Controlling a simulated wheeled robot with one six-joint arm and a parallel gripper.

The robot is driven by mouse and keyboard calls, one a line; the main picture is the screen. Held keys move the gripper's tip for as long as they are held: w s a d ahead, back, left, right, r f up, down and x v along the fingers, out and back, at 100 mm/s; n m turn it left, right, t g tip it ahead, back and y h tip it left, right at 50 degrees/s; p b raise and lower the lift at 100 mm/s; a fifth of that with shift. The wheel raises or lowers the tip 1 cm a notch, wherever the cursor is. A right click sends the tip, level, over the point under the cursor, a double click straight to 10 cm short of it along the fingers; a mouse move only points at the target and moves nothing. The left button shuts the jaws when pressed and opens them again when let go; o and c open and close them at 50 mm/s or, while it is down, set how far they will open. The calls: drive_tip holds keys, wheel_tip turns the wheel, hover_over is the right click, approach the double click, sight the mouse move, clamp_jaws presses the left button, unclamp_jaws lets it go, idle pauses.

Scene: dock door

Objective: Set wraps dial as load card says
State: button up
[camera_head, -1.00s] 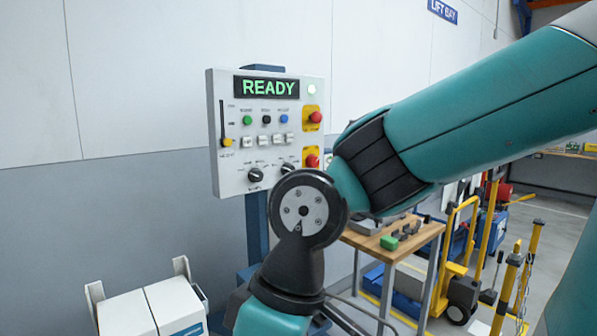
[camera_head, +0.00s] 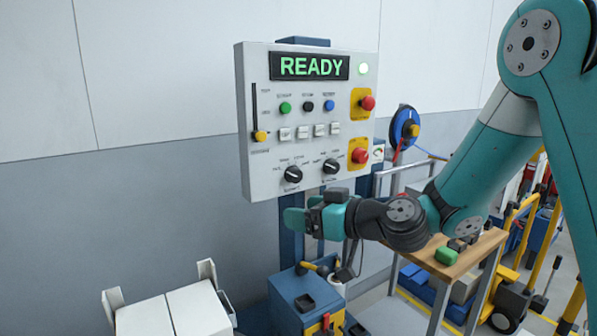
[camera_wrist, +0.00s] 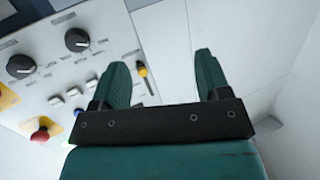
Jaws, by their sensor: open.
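A white control panel (camera_head: 245,150) with a green READY display (camera_head: 311,67) fills the middle of the head view. Two black dials sit along its bottom: a left dial (camera_head: 293,174) and a right dial (camera_head: 331,167). Their labels are too small to read, so I cannot tell which is the wraps dial. Both dials also show at the upper left of the wrist view, one (camera_wrist: 77,40) above the other (camera_wrist: 20,66). My gripper (camera_head: 294,219) is just below the panel. Its teal fingers (camera_wrist: 162,60) are apart and empty. I cannot make out a load card.
The panel also carries a yellow-knobbed slider (camera_head: 260,136), several buttons and two red mushroom buttons (camera_head: 367,103) (camera_head: 359,156). A blue machine (camera_head: 290,295) stands below. A wooden bench (camera_head: 425,255) is at right, white boxes (camera_head: 195,310) at lower left.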

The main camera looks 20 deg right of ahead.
drive_tip(key=w+d+f+m+t+h+p, duration=0.1)
drive_tip(key=w+d+m+t+h, duration=0.4)
drive_tip(key=d, duration=0.4)
drive_tip(key=n+p, duration=0.1)
drive_tip(key=p, duration=1.2)
approach(297, 177)
drive_tip(key=x, duration=0.9)
drive_tip(key=shift+r, duration=0.15)
drive_tip(key=shift+w+a, duration=0.1)
drive_tip(key=shift+w, duration=0.4)
drive_tip(key=c, duration=0.9)
